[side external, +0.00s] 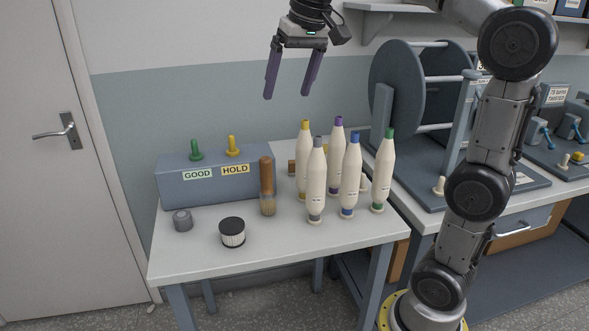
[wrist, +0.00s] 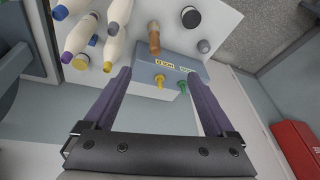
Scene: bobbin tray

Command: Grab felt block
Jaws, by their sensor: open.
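No thing in view is plainly a felt block. Two small round things stand on the table's front left: a short grey piece (side external: 183,220) and a black-topped piece with pale ribbed sides (side external: 232,232). I cannot tell whether either is felt. The wrist view shows the grey piece (wrist: 204,46) and the black-topped piece (wrist: 190,17) near the top, beyond my fingertips. My gripper (side external: 287,95) is open and empty, high above the back of the table. In the wrist view my gripper's fingers (wrist: 158,74) are spread wide with nothing between them.
A wood-handled brush (side external: 267,185) stands upright near the black-topped piece. Several cream bobbins (side external: 316,185) with coloured tips stand to its right. A blue-grey box (side external: 205,180) labelled GOOD and HOLD, with green and yellow knobs, stands behind. The front left of the white table (side external: 190,256) is clear.

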